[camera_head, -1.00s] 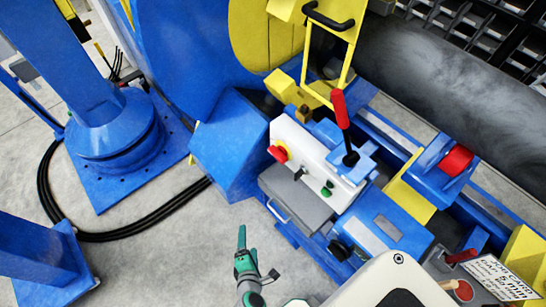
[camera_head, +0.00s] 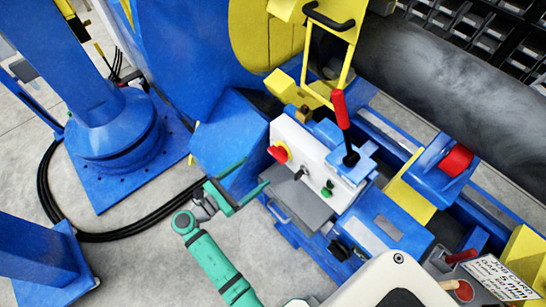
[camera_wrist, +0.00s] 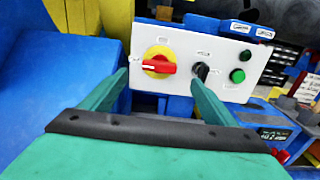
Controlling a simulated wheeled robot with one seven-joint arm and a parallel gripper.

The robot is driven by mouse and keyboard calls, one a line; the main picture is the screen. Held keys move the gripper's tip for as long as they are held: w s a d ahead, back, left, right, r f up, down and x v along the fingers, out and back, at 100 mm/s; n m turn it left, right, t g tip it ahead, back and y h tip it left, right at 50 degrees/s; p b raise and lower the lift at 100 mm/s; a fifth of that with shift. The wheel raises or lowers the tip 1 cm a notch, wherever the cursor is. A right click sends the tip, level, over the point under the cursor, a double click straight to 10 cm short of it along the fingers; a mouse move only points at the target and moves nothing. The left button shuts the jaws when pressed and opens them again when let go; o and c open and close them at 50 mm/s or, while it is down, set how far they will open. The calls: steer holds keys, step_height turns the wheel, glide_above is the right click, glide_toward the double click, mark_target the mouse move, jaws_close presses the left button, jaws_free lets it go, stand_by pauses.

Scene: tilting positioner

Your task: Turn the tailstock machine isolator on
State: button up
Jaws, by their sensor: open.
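The isolator is a red rotary handle on a round yellow plate (camera_head: 278,152), at the left end of a white control panel (camera_head: 300,147). In the wrist view the red handle (camera_wrist: 160,67) lies roughly horizontal. My gripper (camera_head: 256,172) is open and empty, with its green fingers pointing toward the panel, short of it and just left of and below the handle in the head view. In the wrist view the handle appears between my fingertips (camera_wrist: 160,77), beyond them. No contact shows.
Beside the isolator are a black selector (camera_wrist: 201,71) and green buttons (camera_wrist: 238,75). A grey shelf (camera_head: 297,200) with a rail juts out below the panel. A red-handled lever (camera_head: 341,110) rises behind it. A blue block (camera_head: 230,145) stands to the left.

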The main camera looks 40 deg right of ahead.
mark_target(275, 156)
steer(key=d, duration=1)
steer(key=shift+w, duration=0.4)
steer(key=c, duration=1.1)
